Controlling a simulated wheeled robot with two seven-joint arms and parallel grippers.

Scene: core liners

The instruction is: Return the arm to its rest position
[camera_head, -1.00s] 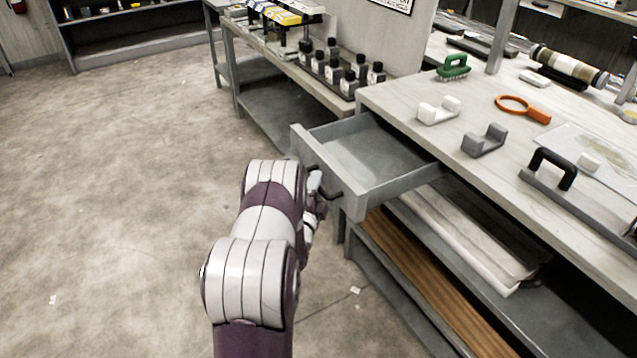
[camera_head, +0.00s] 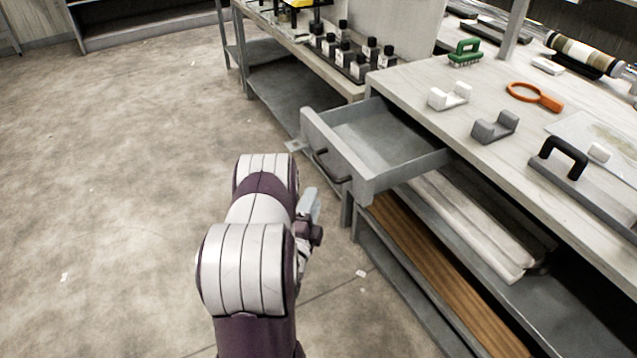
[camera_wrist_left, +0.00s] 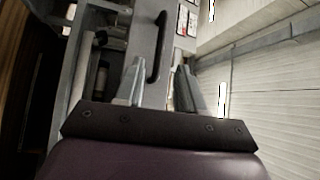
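My left arm reaches in from the bottom of the head view, and its gripper (camera_head: 311,210) is at the right side of the arm, apart from the open drawer (camera_head: 366,190). In the left wrist view the left gripper (camera_wrist_left: 158,88) has its two fingers spread with nothing between them. The drawer's dark handle (camera_wrist_left: 157,48) lies beyond the fingertips there, and it also shows in the head view (camera_head: 325,166). The drawer is pulled out from the workbench and looks empty inside. My right gripper is in neither view.
Dark bottles (camera_head: 358,66) stand on the bench behind. The floor (camera_head: 120,200) to the left is clear.

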